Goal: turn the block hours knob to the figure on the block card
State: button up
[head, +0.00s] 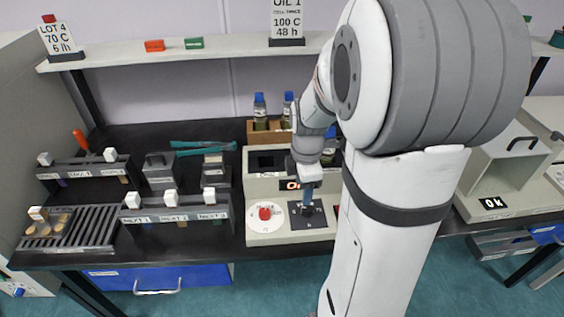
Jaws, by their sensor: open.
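A white instrument (256,186) stands on the dark bench in the middle. It has a white round dial with a red knob (265,212) at its left and a black square plate (298,219) with a dark knob (307,211) at its right. I cannot read a label naming either as the block hours knob. My gripper (307,202) is open and points down over the dark knob; contact is unclear. My arm partly hides the instrument and its display. A card (287,20) above reads OIL 1, 100 C, 48 h. Another card (60,37) reads LOT 4, 70 C, with an hours figure that looks like 6.
Racks with white-topped pieces (175,213) and a slotted tray (68,230) fill the bench's left side. Blue-capped bottles (260,110) stand in a wooden box behind the instrument. A shelf (200,50) runs above. A pale machine (510,175) stands at right.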

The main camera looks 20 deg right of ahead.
aim_at(308, 208)
jog(key=shift+w+d+f+n, duration=0.3)
jog(key=shift+d+f+n, duration=0.1)
jog(key=shift+d+n, duration=0.15)
jog(key=shift+w+d+f+n, duration=0.25)
jog(key=shift+d+f+n, duration=0.2)
jog(key=shift+n, duration=0.2)
jog(key=shift+w+d+f+n, duration=0.1)
jog(key=shift+d+f+n, duration=0.2)
jog(key=shift+f+n, duration=0.2)
notch_tip(308, 208, down, 7)
jog(key=shift+f, duration=0.15)
jog(key=c, duration=1)
jog(key=shift+o, duration=0.2)
